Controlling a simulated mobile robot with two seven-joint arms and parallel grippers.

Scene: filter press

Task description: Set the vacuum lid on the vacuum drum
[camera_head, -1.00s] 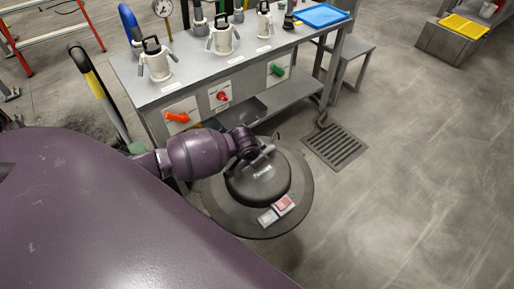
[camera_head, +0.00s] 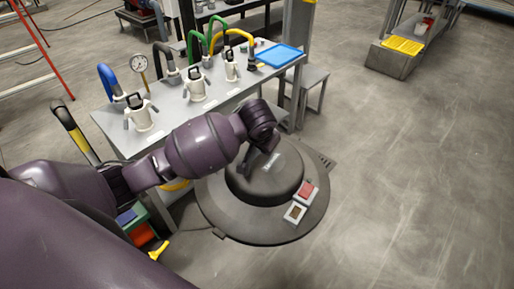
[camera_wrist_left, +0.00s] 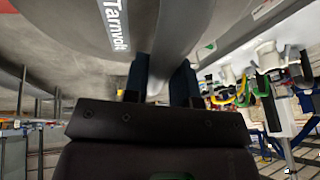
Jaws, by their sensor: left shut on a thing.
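The vacuum lid (camera_head: 230,215) is a wide dark grey disc with a raised round dome and a bar handle. My left gripper (camera_head: 260,162) is at the lid's handle, reaching in from the left. In the left wrist view, its two fingers (camera_wrist_left: 161,80) are shut on the grey handle (camera_wrist_left: 178,35), beside a printed label on the lid (camera_wrist_left: 75,15). The lid hangs in front of the bench and hides what is beneath it. I cannot make out the vacuum drum. My right gripper is not in view.
A grey bench (camera_head: 160,105) behind the lid carries several white canisters, coloured hoses, a gauge (camera_head: 139,63) and a blue tray (camera_head: 279,56). A low grey stand (camera_head: 311,78) is at its right end. Open floor lies to the right.

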